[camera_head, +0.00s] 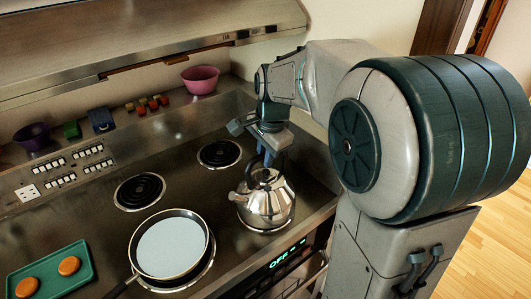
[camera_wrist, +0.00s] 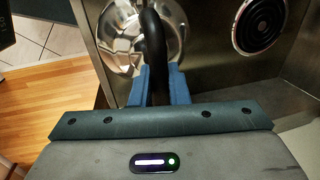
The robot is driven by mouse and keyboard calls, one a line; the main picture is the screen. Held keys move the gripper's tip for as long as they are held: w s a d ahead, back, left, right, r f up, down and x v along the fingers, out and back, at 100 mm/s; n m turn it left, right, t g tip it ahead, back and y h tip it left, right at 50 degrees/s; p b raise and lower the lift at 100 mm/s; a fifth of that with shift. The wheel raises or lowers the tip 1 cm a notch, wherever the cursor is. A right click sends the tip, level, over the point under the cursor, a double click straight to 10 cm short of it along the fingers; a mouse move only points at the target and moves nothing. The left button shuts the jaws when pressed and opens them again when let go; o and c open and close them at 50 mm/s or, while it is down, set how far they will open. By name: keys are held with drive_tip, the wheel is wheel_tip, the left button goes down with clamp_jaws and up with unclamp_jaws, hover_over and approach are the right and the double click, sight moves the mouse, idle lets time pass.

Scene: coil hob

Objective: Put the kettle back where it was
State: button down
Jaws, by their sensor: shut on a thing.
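The shiny steel kettle (camera_head: 267,208) with a black handle is upright at the front right of the hob. A silver ring shows around its base, so it is on or just above the front right burner; I cannot tell which. My gripper (camera_head: 270,158) comes down from above and is shut on the kettle's handle. In the wrist view the black handle (camera_wrist: 154,50) runs between the blue fingers of my gripper (camera_wrist: 160,85), with the steel kettle body (camera_wrist: 115,55) beyond. The fingers hide part of the handle.
A pan (camera_head: 172,246) sits on the front left burner, left of the kettle. The back left coil (camera_head: 139,191) and back right coil (camera_head: 219,154) are bare. A green tray (camera_head: 50,275) with two orange-brown discs lies at the left. Bowls and small blocks line the back ledge.

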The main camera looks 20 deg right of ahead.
sight(270, 181)
drive_tip(key=shift+f, duration=0.1)
drive_tip(key=c, duration=1.4)
unclamp_jaws()
wheel_tip(270, 181, up, 11)
drive_tip(key=s, duration=0.2)
drive_tip(key=s+f+n, duration=0.4)
drive_tip(key=s, duration=0.1)
drive_tip(key=s+f+n, duration=0.4)
drive_tip(key=s+n, duration=0.1)
drive_tip(key=s, duration=0.1)
drive_tip(key=s+f+n+t, duration=0.1)
drive_tip(key=s+f+n, duration=0.3)
drive_tip(key=s, duration=0.2)
drive_tip(key=shift+s+f+n+h, duration=0.1)
drive_tip(key=shift+f+n+h, duration=0.2)
drive_tip(key=shift+f+n, duration=0.1)
